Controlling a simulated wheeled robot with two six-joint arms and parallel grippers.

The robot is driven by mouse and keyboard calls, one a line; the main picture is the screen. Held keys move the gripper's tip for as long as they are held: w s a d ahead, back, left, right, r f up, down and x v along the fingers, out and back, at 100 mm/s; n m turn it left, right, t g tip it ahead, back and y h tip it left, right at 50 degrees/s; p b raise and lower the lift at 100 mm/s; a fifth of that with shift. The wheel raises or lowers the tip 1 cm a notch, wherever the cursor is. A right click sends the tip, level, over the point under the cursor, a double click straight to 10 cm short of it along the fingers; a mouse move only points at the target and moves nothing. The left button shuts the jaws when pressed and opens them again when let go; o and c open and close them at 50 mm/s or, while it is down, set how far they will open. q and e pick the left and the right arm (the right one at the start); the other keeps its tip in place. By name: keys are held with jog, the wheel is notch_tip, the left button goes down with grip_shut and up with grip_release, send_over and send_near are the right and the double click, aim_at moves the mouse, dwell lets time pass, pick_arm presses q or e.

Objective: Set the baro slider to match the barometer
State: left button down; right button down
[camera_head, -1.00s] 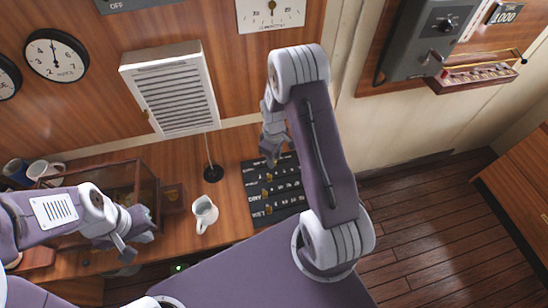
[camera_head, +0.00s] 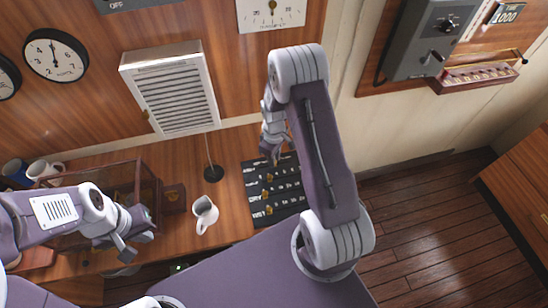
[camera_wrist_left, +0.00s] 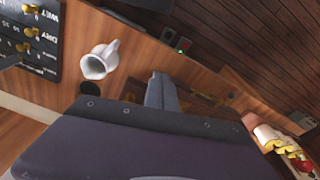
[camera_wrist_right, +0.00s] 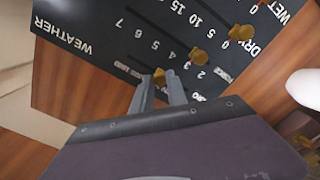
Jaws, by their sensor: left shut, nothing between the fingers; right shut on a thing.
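A dark panel (camera_head: 256,217) with white lettering and several brass slider knobs lies on the wooden desk. It fills the top of the right wrist view (camera_wrist_right: 105,22). My right gripper (camera_wrist_right: 159,84) is shut on a brass slider knob (camera_wrist_right: 160,73) in the row nearest me in that view. That row's small lettering is too blurred to read, so I cannot confirm it is the baro row. In the head view my right gripper (camera_head: 271,157) partly covers this row. My left gripper (camera_head: 125,254) is shut and empty, low over the desk's left part. I cannot identify the barometer among the dials.
A white jug (camera_head: 205,214) stands left of the panel. A wood-framed case (camera_head: 107,176) and mugs (camera_head: 40,170) are further left.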

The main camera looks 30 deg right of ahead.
jog(key=shift+w+r, duration=0.1)
jog(key=shift+w, duration=0.05)
dwell(0.4)
jog(key=d, duration=0.2)
jog(key=shift+s+d, duration=0.25)
jog(key=shift+d, duration=0.35)
jog(key=c, duration=1.3)
grip_release()
jog(key=shift+s+a, duration=0.15)
jog(key=shift+r, duration=0.35)
notch_tip(320, 180, up, 8)
jog(key=shift+r+b, duration=0.15)
jog(key=shift+b, duration=0.55)
jog(key=shift+a, duration=0.1)
